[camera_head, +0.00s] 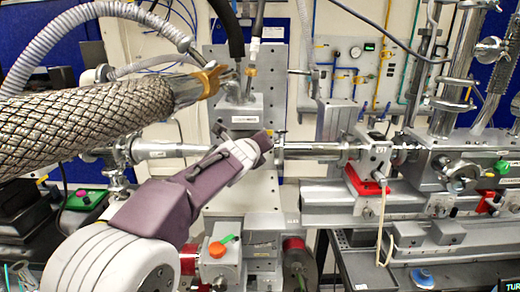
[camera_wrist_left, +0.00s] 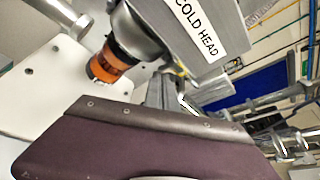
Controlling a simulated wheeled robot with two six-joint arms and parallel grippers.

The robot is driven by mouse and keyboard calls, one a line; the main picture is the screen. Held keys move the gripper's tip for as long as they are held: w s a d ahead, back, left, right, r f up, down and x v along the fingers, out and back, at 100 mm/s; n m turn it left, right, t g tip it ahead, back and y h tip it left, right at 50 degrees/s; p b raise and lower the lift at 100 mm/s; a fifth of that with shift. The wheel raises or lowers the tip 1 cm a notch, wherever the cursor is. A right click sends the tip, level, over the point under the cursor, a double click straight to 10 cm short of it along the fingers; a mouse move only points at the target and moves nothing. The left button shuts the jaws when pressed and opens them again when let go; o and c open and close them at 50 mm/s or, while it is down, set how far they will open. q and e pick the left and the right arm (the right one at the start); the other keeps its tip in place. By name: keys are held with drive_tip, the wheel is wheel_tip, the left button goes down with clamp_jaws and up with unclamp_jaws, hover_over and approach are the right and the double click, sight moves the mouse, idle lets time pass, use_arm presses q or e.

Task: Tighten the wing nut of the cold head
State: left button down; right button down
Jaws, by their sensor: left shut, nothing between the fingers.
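The cold head (camera_head: 238,122) is a grey block on the upright metal plate, left of centre in the head view. In the left wrist view its grey housing (camera_wrist_left: 185,45) carries a "COLD HEAD" label. Beneath that housing is an orange, copper-like cylinder (camera_wrist_left: 118,55) with a silver end. I cannot clearly pick out the wing nut in either view. My left gripper (camera_head: 264,141) is shut and empty, just below and right of the cold head in the head view. I cannot tell whether it touches anything. My right gripper is not in view.
A thick braided hose (camera_head: 85,118) with a brass-coloured clamp crosses the upper left. A horizontal beam pipe (camera_head: 315,151) runs right from behind my gripper to a grey block with a red base (camera_head: 366,185). A metal rail (camera_head: 400,207) fills the lower right.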

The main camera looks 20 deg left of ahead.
use_arm(q)
drive_tip(key=shift+a+r+m+p, duration=0.2)
drive_tip(key=shift+m+p, duration=0.2)
drive_tip(key=shift+m, duration=0.1)
drive_tip(key=shift+s+a, duration=0.1)
idle(0.7)
